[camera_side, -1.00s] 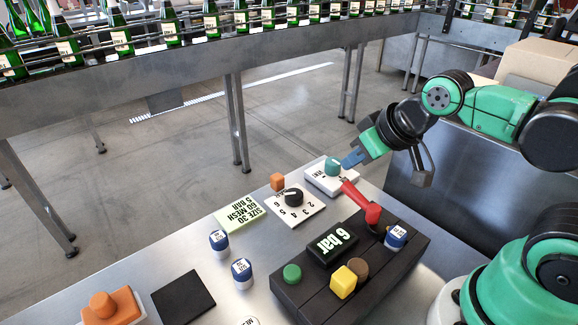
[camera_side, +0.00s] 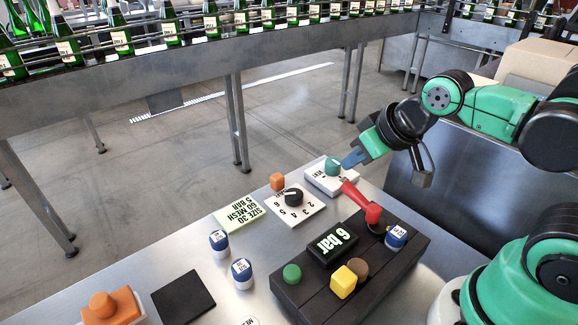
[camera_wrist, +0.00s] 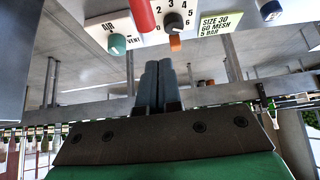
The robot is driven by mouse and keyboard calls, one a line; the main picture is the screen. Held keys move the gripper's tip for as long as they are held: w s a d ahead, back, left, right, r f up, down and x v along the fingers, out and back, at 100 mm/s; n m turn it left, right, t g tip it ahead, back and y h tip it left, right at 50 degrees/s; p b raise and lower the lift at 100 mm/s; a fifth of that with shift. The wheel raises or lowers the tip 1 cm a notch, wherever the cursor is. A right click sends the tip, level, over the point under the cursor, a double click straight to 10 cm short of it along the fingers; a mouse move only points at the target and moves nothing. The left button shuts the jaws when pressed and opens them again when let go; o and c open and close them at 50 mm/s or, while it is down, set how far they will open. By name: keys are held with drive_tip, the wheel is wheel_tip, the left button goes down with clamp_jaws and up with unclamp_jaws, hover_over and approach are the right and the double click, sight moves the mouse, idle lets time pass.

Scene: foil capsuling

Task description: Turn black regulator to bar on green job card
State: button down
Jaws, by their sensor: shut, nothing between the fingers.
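The black regulator knob (camera_side: 293,197) sits on a white plate (camera_side: 306,213) with a number scale around it. The black display (camera_side: 332,245) reads 6 bar. My gripper (camera_side: 345,164) is shut and empty, beside the teal knob and apart from the black regulator. Its blue-grey fingers (camera_wrist: 154,70) are together in the wrist view.
The teal AIR/VENT knob (camera_side: 333,166) stands on a white plate behind the regulator. A red lever (camera_side: 369,207) rises from the dark block (camera_side: 310,292). Blue-capped jars (camera_side: 219,243) stand at front left.

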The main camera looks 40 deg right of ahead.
idle(0.3)
drive_tip(key=c, duration=1)
unclamp_jaws()
drive_tip(key=shift+w, duration=0.1)
drive_tip(key=o, duration=0.4)
drive_tip(key=shift+w+r+m+g, duration=0.15)
drive_tip(key=shift+w+m+g, duration=0.1)
drive_tip(key=shift+m+g, duration=0.05)
drive_tip(key=o, duration=0.3)
drive_tip(key=w+m+g, duration=0.2)
drive_tip(key=w, duration=0.1)
drive_tip(key=w+a+m+g, duration=0.1)
drive_tip(key=w+m, duration=0.1)
drive_tip(key=shift+w+f, duration=0.15)
drive_tip(key=shift+f, duration=0.25)
drive_tip(key=m+g, duration=0.3)
drive_tip(key=m, duration=0.1)
hover_over(294, 192)
wheel_tip(294, 192, down, 6)
drive_tip(key=shift+d+r, duration=0.1)
drive_tip(key=shift+f+g, duration=0.3)
drive_tip(key=shift+f, duration=2.75)
clamp_jaws()
